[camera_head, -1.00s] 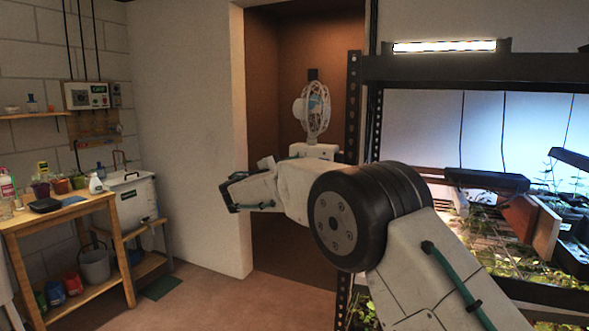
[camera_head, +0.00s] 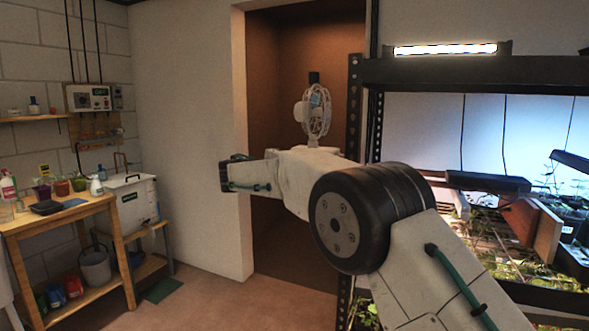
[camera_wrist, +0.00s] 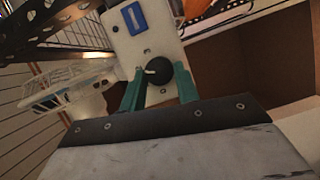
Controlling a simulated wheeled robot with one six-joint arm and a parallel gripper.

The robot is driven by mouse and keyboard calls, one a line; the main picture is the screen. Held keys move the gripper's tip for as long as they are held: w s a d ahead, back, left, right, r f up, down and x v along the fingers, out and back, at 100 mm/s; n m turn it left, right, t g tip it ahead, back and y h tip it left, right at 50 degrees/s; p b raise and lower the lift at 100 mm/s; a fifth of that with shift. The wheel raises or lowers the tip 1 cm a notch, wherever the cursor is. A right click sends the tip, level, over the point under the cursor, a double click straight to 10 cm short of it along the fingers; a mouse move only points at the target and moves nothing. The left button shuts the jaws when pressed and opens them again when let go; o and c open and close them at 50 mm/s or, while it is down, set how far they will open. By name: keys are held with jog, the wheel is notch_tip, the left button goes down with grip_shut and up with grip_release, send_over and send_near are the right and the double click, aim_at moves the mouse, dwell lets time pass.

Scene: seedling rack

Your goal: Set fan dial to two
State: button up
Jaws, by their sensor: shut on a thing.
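The white fan (camera_head: 317,112) stands in the brown alcove in the head view, its base mostly hidden behind my arm. In the wrist view its white base (camera_wrist: 146,38) is tilted, with a blue switch (camera_wrist: 134,18) and a round black dial (camera_wrist: 158,70) with a pale pointer mark. The fan's cage (camera_wrist: 72,82) lies to the left. My gripper (camera_wrist: 160,80) has its green fingers on either side of the dial and is shut on it. The number the pointer stands at is not readable.
A black seedling rack (camera_head: 470,72) with a lit lamp stands close on the right of my arm. A white wall (camera_head: 190,150) borders the alcove on the left.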

jog(key=shift+f, duration=0.1)
dwell(0.3)
jog(key=o, duration=1)
jog(key=shift+c, duration=0.2)
jog(key=v, duration=0.7)
jog(key=shift+s+a, duration=0.25)
